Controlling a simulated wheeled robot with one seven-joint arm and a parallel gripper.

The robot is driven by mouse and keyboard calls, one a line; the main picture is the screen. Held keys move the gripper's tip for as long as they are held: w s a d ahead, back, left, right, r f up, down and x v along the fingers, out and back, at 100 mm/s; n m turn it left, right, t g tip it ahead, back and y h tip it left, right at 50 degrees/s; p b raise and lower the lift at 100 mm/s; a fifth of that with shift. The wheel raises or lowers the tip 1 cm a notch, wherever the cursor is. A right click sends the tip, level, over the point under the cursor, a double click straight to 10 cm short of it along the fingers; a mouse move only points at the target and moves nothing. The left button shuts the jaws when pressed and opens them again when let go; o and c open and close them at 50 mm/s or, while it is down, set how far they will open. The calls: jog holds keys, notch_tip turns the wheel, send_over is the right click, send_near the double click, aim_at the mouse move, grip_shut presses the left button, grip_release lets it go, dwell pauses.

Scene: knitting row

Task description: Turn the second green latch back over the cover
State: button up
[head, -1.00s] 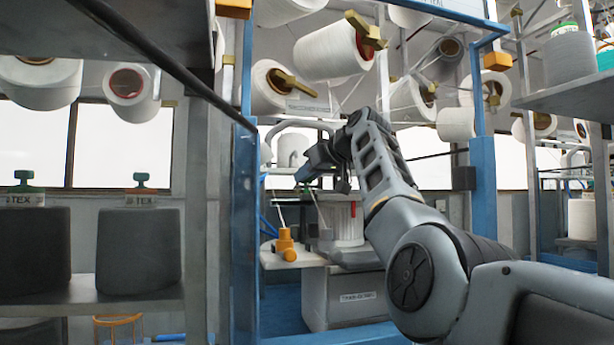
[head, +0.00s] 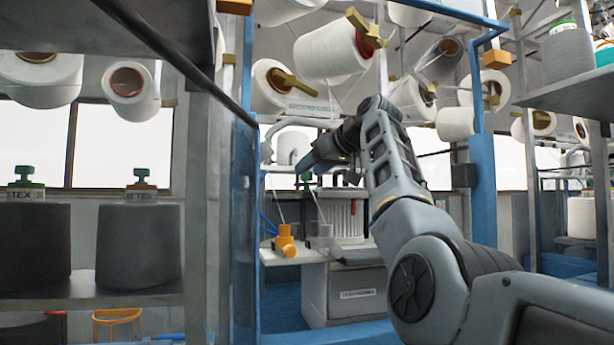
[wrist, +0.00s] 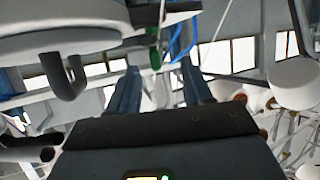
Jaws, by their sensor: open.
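A small green latch (head: 306,179) shows just under my gripper (head: 308,165) in the head view, at the knitting machine inside the blue frame. In the wrist view the green latch (wrist: 155,57) hangs near the edge of a pale curved machine part (wrist: 65,38), which may be the cover. My gripper (wrist: 160,82) is open there, with its two blue-grey fingers apart and the latch in line with the gap between them. I cannot tell how far beyond the fingertips it is. No second latch can be made out clearly.
Blue posts (head: 484,190) stand on both sides of the machine. An orange fitting (head: 286,242) sits on the pale ledge at the front. White yarn cones (head: 335,50) hang above my arm. A dark curved hook (wrist: 68,82) shows left of the fingers.

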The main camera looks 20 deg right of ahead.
jog(key=b+v, duration=0.1)
jog(key=v, duration=0.3)
jog(key=shift+s+d+r, duration=0.1)
jog(key=shift+s, duration=0.2)
jog(key=shift+c, duration=0.2)
jog(key=shift+r+p, duration=0.15)
jog(key=shift+p, duration=0.2)
jog(key=shift+c, duration=0.8)
jog(key=p, duration=0.3)
jog(key=shift+s+d+r, duration=0.1)
jog(key=shift+d+r, duration=0.25)
jog(key=shift+d, duration=0.05)
jog(key=shift+c, duration=0.2)
jog(key=p+x, duration=0.4)
jog(key=f+p+x, duration=0.1)
jog(key=p+x, duration=0.2)
jog(key=shift+s+a, duration=0.15)
jog(key=shift+s, duration=0.05)
